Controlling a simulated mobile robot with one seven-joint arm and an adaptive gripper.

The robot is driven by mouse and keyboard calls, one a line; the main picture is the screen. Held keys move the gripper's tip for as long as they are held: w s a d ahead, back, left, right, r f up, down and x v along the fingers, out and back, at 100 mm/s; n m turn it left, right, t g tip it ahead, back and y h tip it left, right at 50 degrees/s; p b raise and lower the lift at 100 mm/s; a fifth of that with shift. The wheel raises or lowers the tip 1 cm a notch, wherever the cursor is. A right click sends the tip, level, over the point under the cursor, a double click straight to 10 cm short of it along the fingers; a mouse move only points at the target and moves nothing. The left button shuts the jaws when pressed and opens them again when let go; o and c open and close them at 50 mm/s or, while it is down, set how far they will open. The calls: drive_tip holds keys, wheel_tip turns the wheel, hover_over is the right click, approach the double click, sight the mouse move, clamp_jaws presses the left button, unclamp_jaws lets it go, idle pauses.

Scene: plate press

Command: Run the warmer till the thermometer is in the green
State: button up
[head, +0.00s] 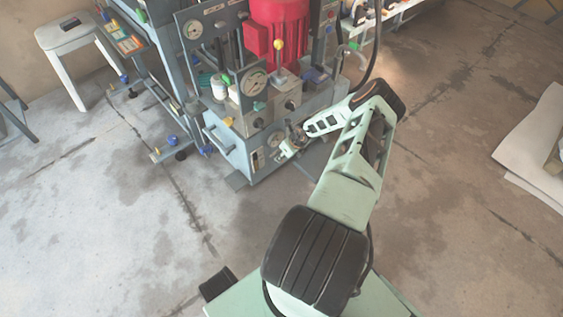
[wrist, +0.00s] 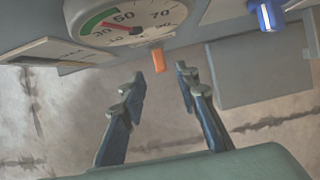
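A round white dial (wrist: 145,20), seemingly the thermometer, shows at the top of the wrist view, cut off by the edge. It has numbers, a green arc on its left and a red needle pointing left toward that arc; the exact reading is hard to tell. An orange tab (wrist: 158,60) sticks out below the dial. A blue knob (wrist: 266,15) sits to the right on the grey housing. My gripper (wrist: 160,76) is open and empty, its fingers just below the orange tab with a gap between. In the head view my gripper (head: 287,150) is at the press's lower front.
A white stool (head: 65,38) stands at the far left. White sheets (head: 535,145) lie at the right. The concrete floor in front is clear.

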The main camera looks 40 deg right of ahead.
drive_tip(key=shift+b+x, duration=0.85)
drive_tip(key=shift+x, duration=1.55)
clamp_jaws()
